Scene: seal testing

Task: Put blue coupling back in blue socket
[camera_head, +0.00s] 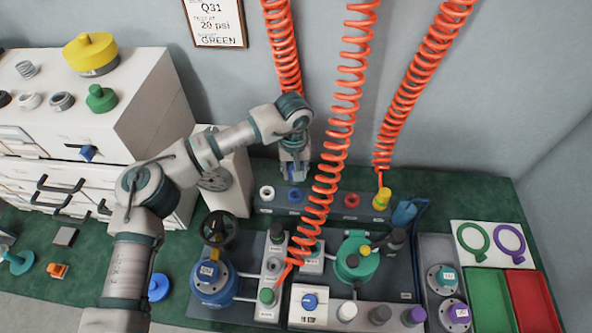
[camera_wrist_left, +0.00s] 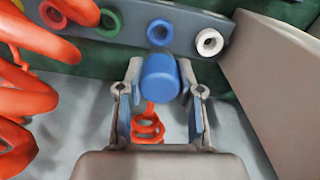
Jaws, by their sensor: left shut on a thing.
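My left gripper (camera_head: 294,168) is up at the back wall, just above the socket rail. In the left wrist view my left gripper (camera_wrist_left: 160,88) is shut on the blue coupling (camera_wrist_left: 159,75), with an orange coiled hose behind it. The blue socket (camera_head: 295,195) is in the rail, right of the white socket. In the left wrist view the blue socket (camera_wrist_left: 158,32) lies beyond the coupling's end, with a visible gap between them. My right gripper is not in view.
The rail (camera_head: 322,203) also holds a white socket (camera_head: 267,193), a red socket (camera_head: 351,200) and a yellow coupling (camera_head: 382,197). An orange coiled hose (camera_head: 336,150) hangs just right of the gripper. A grey-white box (camera_head: 232,185) stands close on the left.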

